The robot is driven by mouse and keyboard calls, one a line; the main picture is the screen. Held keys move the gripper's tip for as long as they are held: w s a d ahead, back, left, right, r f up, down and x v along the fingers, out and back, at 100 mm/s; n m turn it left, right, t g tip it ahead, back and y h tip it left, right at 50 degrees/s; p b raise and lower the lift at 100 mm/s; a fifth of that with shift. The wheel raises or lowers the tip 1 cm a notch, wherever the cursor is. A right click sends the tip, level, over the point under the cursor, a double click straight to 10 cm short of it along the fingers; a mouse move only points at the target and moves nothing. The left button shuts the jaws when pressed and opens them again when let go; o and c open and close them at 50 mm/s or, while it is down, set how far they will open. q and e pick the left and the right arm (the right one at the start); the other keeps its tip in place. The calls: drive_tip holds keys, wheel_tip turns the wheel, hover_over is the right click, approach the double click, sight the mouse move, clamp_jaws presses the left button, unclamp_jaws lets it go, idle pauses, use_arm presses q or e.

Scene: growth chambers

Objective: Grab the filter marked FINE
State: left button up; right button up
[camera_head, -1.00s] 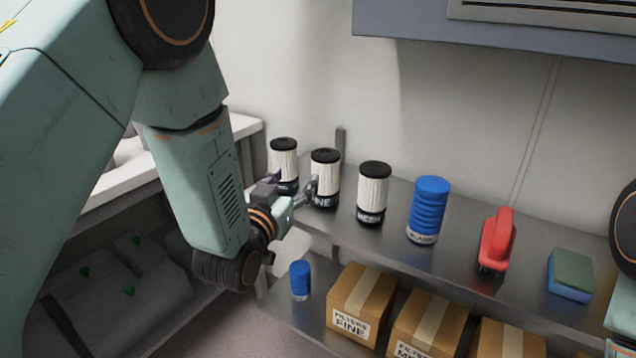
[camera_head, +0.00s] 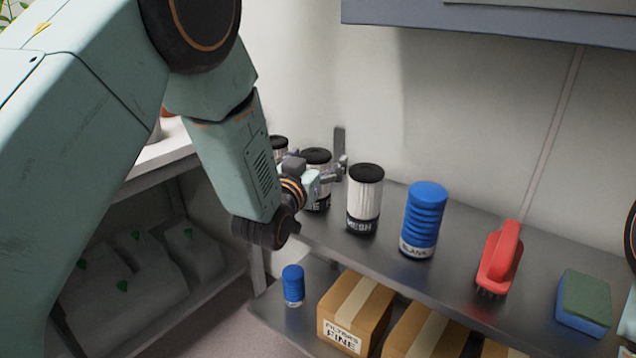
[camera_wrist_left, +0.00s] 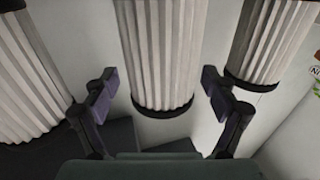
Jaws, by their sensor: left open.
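The FINE filter (camera_head: 317,156), white and pleated with a black cap and black base, stands upright on the metal shelf. Its label is mostly hidden behind my left gripper (camera_head: 318,168), with only the last letters showing. The left gripper is open, with one finger on each side of this filter. In the left wrist view a pleated filter (camera_wrist_left: 160,50) stands between the open fingers (camera_wrist_left: 160,85), with gaps visible on both sides. The MESH filter (camera_head: 363,200) stands to the right. Another filter (camera_head: 279,142) stands to the left, mostly hidden. My right gripper is out of view.
Right along the shelf (camera_head: 455,262) are a blue ribbed BLANK cylinder (camera_head: 424,215), a red brush (camera_head: 500,258) and a green-blue sponge (camera_head: 584,300). Below are a small blue cylinder (camera_head: 293,285) and cardboard boxes, one labelled FILTERS FINE (camera_head: 352,310). Neighbouring filters flank the gripper closely.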

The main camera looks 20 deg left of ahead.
use_arm(q)
drive_tip(key=shift+a, duration=0.2)
drive_tip(key=shift+d, duration=0.1)
drive_tip(key=c, duration=1.4)
